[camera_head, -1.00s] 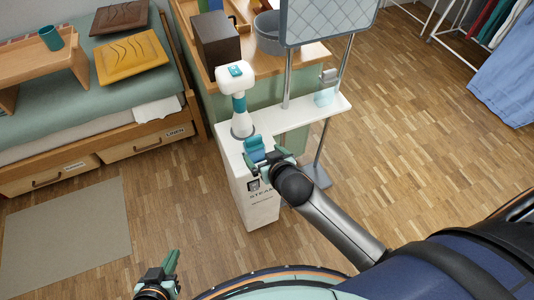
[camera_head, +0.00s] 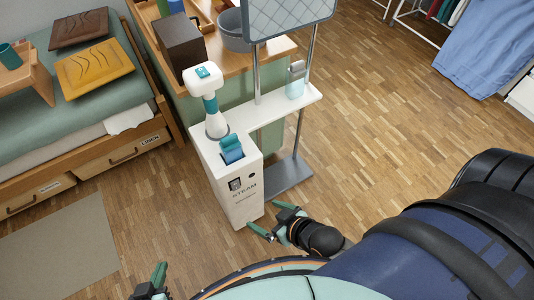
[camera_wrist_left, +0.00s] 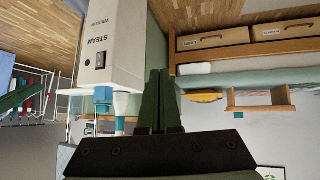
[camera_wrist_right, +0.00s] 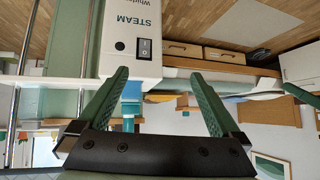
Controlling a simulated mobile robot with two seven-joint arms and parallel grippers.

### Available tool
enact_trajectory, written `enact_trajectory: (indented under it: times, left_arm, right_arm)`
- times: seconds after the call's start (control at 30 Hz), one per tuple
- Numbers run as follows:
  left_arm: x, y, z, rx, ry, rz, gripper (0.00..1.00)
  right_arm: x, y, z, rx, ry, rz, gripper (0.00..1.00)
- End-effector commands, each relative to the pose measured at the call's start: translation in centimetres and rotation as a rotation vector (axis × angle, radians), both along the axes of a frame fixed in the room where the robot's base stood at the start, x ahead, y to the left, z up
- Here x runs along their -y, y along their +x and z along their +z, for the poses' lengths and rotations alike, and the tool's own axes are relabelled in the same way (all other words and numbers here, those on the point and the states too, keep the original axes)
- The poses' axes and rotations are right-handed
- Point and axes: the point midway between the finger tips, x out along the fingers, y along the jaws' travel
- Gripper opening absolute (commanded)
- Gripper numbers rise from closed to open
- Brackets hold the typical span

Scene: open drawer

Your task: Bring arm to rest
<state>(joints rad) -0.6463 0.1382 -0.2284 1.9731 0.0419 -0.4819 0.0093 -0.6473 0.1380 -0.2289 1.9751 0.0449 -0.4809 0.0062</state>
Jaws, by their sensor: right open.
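My right gripper (camera_head: 268,219) is open and empty, low in the head view, just right of the white steam station's lower end. In the right wrist view its fingers (camera_wrist_right: 160,75) stand wide apart with nothing between them. My left gripper (camera_head: 158,274) is at the bottom of the head view, over the floor. In the left wrist view its two fingers (camera_wrist_left: 157,78) are together with nothing seen between them. The steam station (camera_head: 241,199) stands upright, with a teal part (camera_head: 231,149) on top. Neither gripper appears to hold anything.
A white and teal steamer head (camera_head: 203,78) stands on the station, beside a padded board (camera_head: 288,12) on poles. A bed with drawers (camera_head: 122,155) is at the left. A rug (camera_head: 62,247) and bare wooden floor (camera_head: 385,130) leave room on both sides.

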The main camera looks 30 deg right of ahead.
Motion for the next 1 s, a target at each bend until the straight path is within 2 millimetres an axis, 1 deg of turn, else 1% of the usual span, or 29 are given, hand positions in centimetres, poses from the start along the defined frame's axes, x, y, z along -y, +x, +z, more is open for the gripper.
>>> enact_trajectory:
  times: [0.13,0.23,0.37,0.5,0.6,0.67,0.77,0.87,1.0]
  left_arm:
    - [0.1,0.0,0.3,0.001,-0.002,-0.002,0.00]
    - [0.1,0.1,1.5,0.003,-0.002,-0.001,0.00]
    - [-0.1,0.1,4.1,0.009,0.002,0.004,0.00]
    - [-1.1,0.0,7.0,0.017,0.012,0.022,0.00]
    - [-1.8,-0.5,8.3,0.015,0.020,0.035,0.00]
    - [-2.3,-1.0,8.4,0.007,0.025,0.042,0.00]
    - [-2.5,-1.4,7.9,0.001,0.028,0.046,0.00]
    - [-2.5,-1.5,7.6,-0.001,0.026,0.047,0.00]
    - [-2.4,-1.4,7.6,0.000,0.026,0.047,0.00]
  right_arm:
    - [0.0,0.0,0.3,-0.001,-0.001,-0.001,1.00]
    - [0.2,-0.1,1.3,-0.001,-0.003,-0.004,1.00]
    - [0.7,-0.3,3.6,0.001,-0.008,-0.013,1.00]
    - [1.3,-0.7,6.5,0.001,-0.017,-0.027,1.00]
    - [1.9,-0.9,8.0,0.004,-0.022,-0.036,1.00]
    - [2.2,-1.0,8.4,0.006,-0.025,-0.040,1.00]
    - [2.4,-1.2,8.0,0.005,-0.027,-0.044,1.00]
    - [2.4,-1.3,7.5,0.000,-0.029,-0.045,1.00]
    - [2.4,-1.3,7.5,-0.002,-0.028,-0.045,1.00]
